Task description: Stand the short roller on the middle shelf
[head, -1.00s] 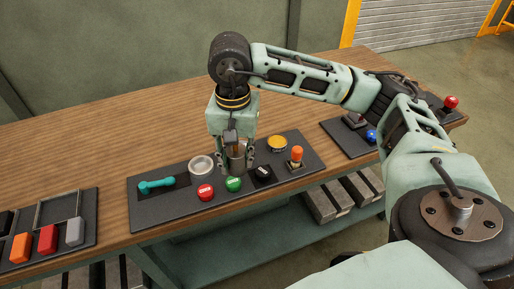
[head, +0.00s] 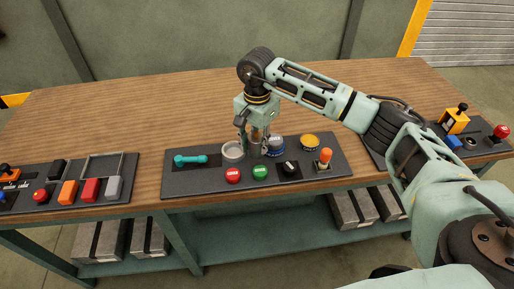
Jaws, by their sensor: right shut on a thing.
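My right gripper (head: 257,141) points down over the dark middle panel (head: 210,185) on the wooden workbench. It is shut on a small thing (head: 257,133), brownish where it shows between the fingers. The fingers hide much of it, and I cannot tell if it is the short roller. A grey metal cylinder shape shows just below, partly hidden; I cannot tell if it is part of the held thing. I see no shelf that is clearly a middle one; a green under-shelf (head: 240,245) runs below the bench top. My left gripper is not in view.
In front are red (head: 233,174) and green (head: 260,173) buttons. A teal handle (head: 190,160) lies left. Grey blocks (head: 352,208) sit on the under-shelf.

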